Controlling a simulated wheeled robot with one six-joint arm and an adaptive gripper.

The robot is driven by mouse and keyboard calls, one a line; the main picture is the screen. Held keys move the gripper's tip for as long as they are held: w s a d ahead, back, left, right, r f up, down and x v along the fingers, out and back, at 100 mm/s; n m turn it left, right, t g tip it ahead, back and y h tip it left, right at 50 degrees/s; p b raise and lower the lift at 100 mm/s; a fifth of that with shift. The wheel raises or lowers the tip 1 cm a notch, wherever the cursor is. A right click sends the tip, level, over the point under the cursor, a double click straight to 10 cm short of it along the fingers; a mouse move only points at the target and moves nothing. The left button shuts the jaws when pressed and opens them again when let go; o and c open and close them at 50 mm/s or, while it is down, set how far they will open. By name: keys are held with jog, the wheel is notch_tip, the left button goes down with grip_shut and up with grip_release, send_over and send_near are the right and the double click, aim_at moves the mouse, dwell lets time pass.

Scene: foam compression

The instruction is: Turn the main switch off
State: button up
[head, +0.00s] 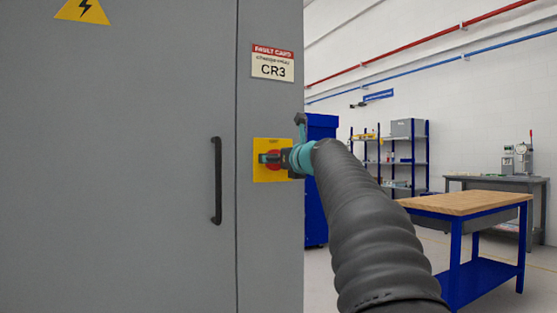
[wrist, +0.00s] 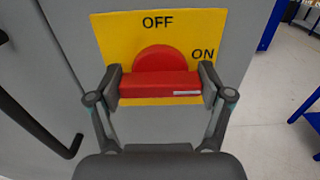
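The main switch has a red handle (wrist: 160,85) on a round red base, mounted on a yellow plate (wrist: 118,28) marked OFF at the top and ON at the right. The handle lies crosswise in the wrist view, its white mark at the right end, on the ON side. My gripper (wrist: 161,87) has one finger at each end of the handle, both seeming to touch it. In the head view, the yellow plate (head: 260,145) is on the grey cabinet, and my gripper (head: 272,158) is in front of it, hiding much of the switch.
The grey cabinet (head: 120,120) has a black door handle (head: 217,180) left of the switch and a CR3 card (head: 273,65) above it. A wooden-topped workbench (head: 465,203) and blue shelves (head: 390,160) stand to the right. Open floor lies between.

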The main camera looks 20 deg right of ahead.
jog(key=shift+c, duration=0.6)
jog(key=shift+n, duration=0.3)
jog(key=n, duration=0.3)
jog(key=shift+n, duration=0.3)
jog(key=n+b, duration=0.1)
jog(key=n, duration=0.3)
jog(key=shift+a+f+n, duration=0.1)
jog(key=shift+n, duration=0.2)
jog(key=n+b, duration=0.1)
jog(key=n, duration=0.3)
jog(key=shift+f, duration=0.1)
jog(key=n+b, duration=0.2)
jog(key=n, duration=0.3)
jog(key=shift+a, duration=0.1)
